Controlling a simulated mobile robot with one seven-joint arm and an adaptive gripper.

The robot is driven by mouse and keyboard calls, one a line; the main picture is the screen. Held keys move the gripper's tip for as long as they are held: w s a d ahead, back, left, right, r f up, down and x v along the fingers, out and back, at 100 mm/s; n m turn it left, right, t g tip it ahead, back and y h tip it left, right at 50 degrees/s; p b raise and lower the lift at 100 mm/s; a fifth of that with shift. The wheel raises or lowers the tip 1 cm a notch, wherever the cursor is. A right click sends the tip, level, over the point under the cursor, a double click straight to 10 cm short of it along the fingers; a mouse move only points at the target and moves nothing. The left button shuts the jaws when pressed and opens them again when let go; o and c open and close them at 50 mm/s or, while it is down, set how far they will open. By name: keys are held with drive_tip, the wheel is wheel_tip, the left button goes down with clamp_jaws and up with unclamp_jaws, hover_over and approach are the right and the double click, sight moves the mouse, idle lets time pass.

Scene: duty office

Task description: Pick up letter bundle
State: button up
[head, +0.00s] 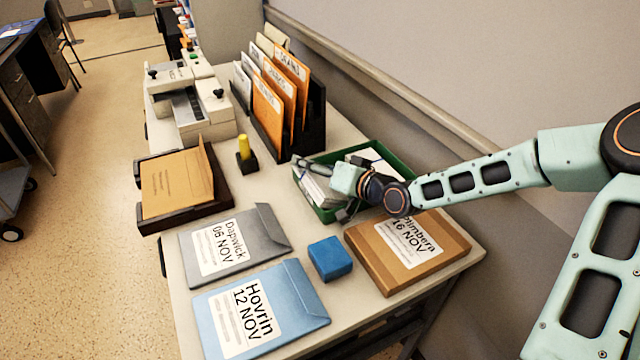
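A green tray (378,149) stands against the wall side of the desk. White letter bundles lie in it: one (318,190) at its left end, and another (372,158) farther right, partly hidden by my arm. My gripper (322,187) reaches over the tray from the right, at the left bundle. Its dark fingers are spread apart, one toward the tray's far left corner and one near its front edge. The bundle shows between them. I cannot tell whether the fingers touch it.
A brown parcel (440,248), blue block (330,259), blue envelope (300,290) and grey envelope (262,228) lie in front. A dark tray (222,190), yellow-handled stamp (246,155), file rack (318,110) and machine (190,105) stand left and behind. The wall is close.

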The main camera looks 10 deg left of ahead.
drive_tip(key=shift+c, duration=0.2)
drive_tip(key=c, duration=1)
wheel_tip(320, 180, up, 10)
drive_tip(key=p, duration=0.3)
drive_tip(key=shift+c, duration=0.2)
